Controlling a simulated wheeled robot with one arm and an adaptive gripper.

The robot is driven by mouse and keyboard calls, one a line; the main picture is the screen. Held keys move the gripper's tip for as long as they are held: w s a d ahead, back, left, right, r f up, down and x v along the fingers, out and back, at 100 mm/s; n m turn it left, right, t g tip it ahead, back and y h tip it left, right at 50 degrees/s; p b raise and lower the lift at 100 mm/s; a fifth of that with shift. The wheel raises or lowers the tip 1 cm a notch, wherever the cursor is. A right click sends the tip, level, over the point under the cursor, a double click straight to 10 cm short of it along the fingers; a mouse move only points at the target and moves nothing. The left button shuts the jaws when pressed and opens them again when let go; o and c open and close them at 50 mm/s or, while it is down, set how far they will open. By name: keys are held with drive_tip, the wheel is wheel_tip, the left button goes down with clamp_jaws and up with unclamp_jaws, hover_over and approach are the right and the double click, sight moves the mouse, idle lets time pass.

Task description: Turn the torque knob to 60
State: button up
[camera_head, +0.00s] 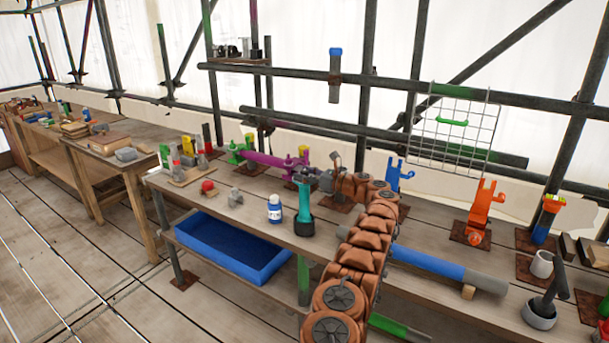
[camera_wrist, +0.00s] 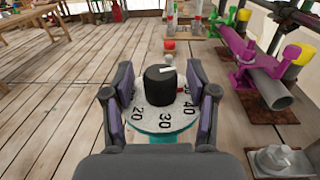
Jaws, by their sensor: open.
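In the wrist view the black torque knob (camera_wrist: 160,85) stands in the middle of a white dial ring (camera_wrist: 150,119) with a teal rim. The numbers 20, 30 and 40 show on the near side; the far side is hidden by the knob. A white mark on the knob's top lies toward its right side. My gripper (camera_wrist: 161,100) is open, one purple-grey finger pad on each side of the knob, with gaps visible. In the head view my gripper (camera_head: 304,178) is at the top of the upright teal tool (camera_head: 304,203), which stands in a black base.
A purple clamp (camera_wrist: 248,62) holds a grey pipe at the right in the wrist view. A blue tray (camera_head: 232,250) is under the bench. Orange (camera_head: 482,210) and blue (camera_head: 398,177) brackets stand to the right.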

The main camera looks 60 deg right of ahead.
drive_tip(key=s+d, duration=0.1)
drive_tip(key=s, duration=1.1)
drive_tip(key=shift+d, duration=0.2)
